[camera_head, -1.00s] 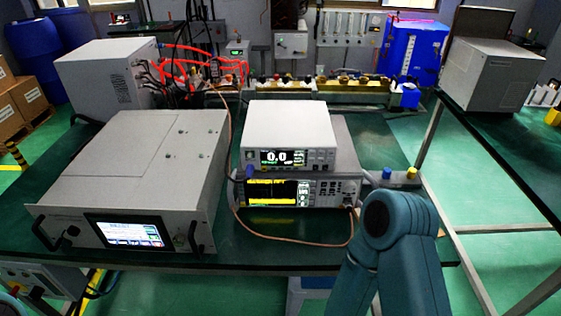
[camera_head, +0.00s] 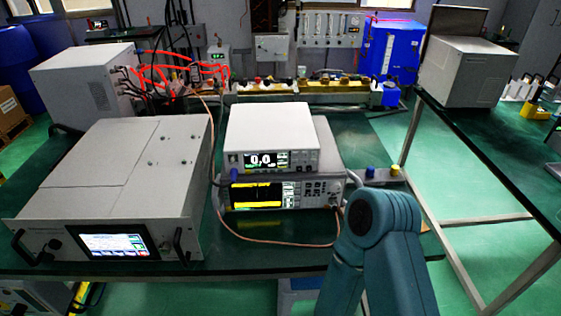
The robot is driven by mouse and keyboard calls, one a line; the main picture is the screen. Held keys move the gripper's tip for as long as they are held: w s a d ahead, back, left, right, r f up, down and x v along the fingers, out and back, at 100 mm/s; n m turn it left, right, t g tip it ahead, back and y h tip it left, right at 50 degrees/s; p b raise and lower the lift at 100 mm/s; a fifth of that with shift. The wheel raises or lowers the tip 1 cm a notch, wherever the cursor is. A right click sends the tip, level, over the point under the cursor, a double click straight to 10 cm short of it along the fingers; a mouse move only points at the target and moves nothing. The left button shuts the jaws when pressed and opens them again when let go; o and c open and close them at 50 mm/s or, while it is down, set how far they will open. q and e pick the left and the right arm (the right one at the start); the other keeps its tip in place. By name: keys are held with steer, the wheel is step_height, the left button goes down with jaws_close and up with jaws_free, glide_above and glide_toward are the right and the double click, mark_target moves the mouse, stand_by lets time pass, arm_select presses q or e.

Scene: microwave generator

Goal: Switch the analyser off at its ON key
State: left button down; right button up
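Two instruments are stacked near the middle of the green table. The lower one, with a wide yellow-and-black screen and several keys, looks like the analyser (camera_head: 318,190); its screen is lit. A smaller white power meter (camera_head: 268,138) showing 0.0 sits on top of it. The ON key is too small to make out. A teal arm link of mine rises at the lower right, in front of the table edge near the analyser's right end. Neither gripper is in view.
A large grey generator box (camera_head: 120,180) with a lit touchscreen and black handles stands at the left. An orange-brown cable (camera_head: 270,241) loops in front of the analyser. The green table (camera_head: 230,262) has a bare front strip.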

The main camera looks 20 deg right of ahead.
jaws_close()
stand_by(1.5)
